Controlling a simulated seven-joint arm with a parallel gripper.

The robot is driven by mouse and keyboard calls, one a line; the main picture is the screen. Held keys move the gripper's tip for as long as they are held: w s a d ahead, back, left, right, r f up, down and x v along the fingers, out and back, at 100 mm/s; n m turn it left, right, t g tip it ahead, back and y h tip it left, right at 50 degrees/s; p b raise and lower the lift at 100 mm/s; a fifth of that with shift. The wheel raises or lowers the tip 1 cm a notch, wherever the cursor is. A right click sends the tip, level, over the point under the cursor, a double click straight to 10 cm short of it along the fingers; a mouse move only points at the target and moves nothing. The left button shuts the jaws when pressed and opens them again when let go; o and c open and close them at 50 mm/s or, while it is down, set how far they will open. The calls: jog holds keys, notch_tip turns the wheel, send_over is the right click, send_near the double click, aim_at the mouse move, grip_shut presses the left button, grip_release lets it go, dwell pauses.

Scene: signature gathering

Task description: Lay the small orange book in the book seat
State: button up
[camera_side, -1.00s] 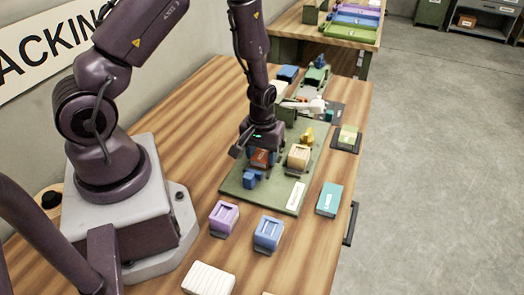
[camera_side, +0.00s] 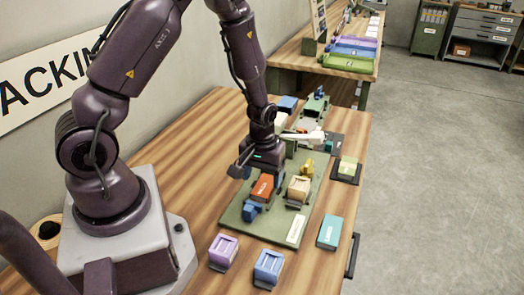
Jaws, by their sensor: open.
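The small orange book (camera_side: 262,188) lies on the left part of a green board (camera_side: 268,228) on the wooden table. A small blue piece (camera_side: 250,210) is at its front left. The book seat is not clearly visible; I cannot tell whether the book rests fully in it. My gripper (camera_side: 262,174) is open and points down just above the orange book. It looks apart from the book and hides part of its far side.
A cream block (camera_side: 298,189) and a yellow piece (camera_side: 306,168) stand on the board, right of the book. A teal box (camera_side: 329,232) lies at its right. Purple (camera_side: 223,251) and blue blocks (camera_side: 268,266) stand in front. Bare table lies to the left.

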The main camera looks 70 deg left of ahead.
notch_tip(320, 180, up, 9)
notch_tip(320, 180, up, 11)
jog(key=m+t, duration=0.2)
jog(key=m, duration=0.2)
send_over(262, 190)
jog(key=s+d, duration=0.2)
jog(key=d, duration=0.2)
jog(key=s+d+r+m+t, duration=0.3)
jog(key=s+r+m, duration=0.2)
jog(key=s+r, duration=0.4)
jog(key=shift+s+d+r+t, duration=0.15)
jog(key=shift+s+d+t, duration=0.05)
jog(key=shift+d+t, duration=0.1)
